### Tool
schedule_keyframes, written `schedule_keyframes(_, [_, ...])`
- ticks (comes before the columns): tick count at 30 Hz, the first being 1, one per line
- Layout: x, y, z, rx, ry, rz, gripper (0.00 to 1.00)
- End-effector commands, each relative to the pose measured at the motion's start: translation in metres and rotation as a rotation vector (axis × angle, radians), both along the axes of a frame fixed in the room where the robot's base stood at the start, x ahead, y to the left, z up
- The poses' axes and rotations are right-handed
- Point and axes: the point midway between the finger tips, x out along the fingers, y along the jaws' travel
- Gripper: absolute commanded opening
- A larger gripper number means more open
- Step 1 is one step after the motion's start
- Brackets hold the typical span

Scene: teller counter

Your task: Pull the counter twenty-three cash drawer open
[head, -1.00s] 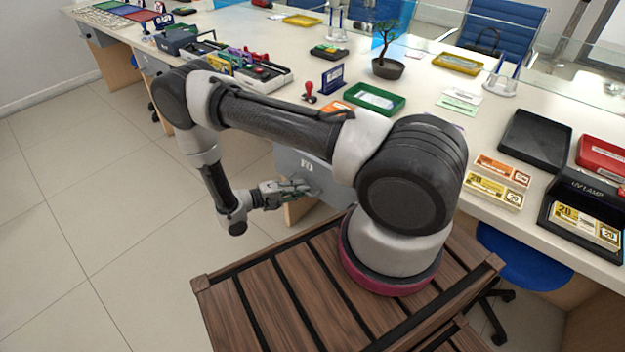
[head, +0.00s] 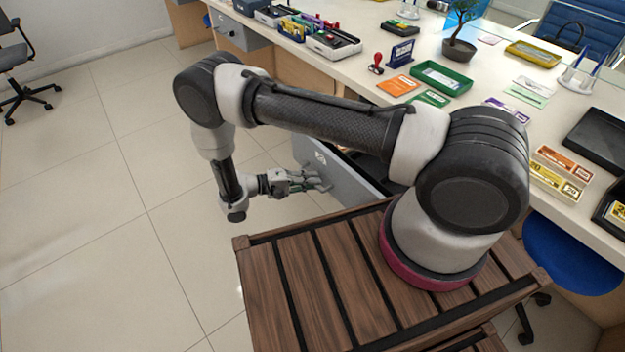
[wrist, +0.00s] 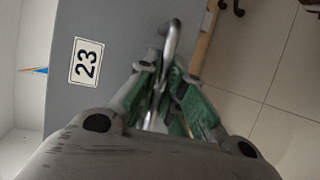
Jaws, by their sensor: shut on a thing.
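The grey cash drawer (head: 345,180) under the counter stands pulled out, with its dark inside showing behind the front panel in the head view. In the wrist view its grey front (wrist: 112,75) carries a plate marked 23 (wrist: 86,62) and a metal bar handle (wrist: 172,42). My gripper (head: 318,184) is at the drawer front in the head view. In the wrist view my gripper (wrist: 165,90) is shut on the handle, its green-padded fingers on either side of the bar. Part of the drawer is hidden by my arm.
The long counter (head: 480,82) holds a green tray (head: 441,78), a red-handled stamp (head: 376,64), a potted bonsai (head: 459,45) and banknote bundles (head: 560,172). A blue stool (head: 570,250) stands under the counter at right.

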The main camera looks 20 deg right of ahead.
Motion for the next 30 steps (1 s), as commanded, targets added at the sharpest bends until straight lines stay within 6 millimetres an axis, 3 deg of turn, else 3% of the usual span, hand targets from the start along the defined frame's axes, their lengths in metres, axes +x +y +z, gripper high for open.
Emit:
schedule_keyframes(12, [0.0, 0.0, -0.001, 0.002, 0.0, 0.0, 0.0])
schedule_keyframes(13, [0.0, 0.0, -0.001, 0.002, 0.0, 0.0, 0.13])
schedule_keyframes(14, [0.0, 0.0, -0.001, 0.002, 0.0, 0.0, 0.19])
schedule_keyframes(23, [0.0, 0.001, 0.0, 0.001, 0.0, 0.0, 0.19])
schedule_keyframes(26, [0.001, 0.006, 0.001, 0.001, -0.001, 0.001, 0.19])
schedule_keyframes(30, [0.002, 0.028, 0.004, 0.003, -0.003, 0.003, 0.19])
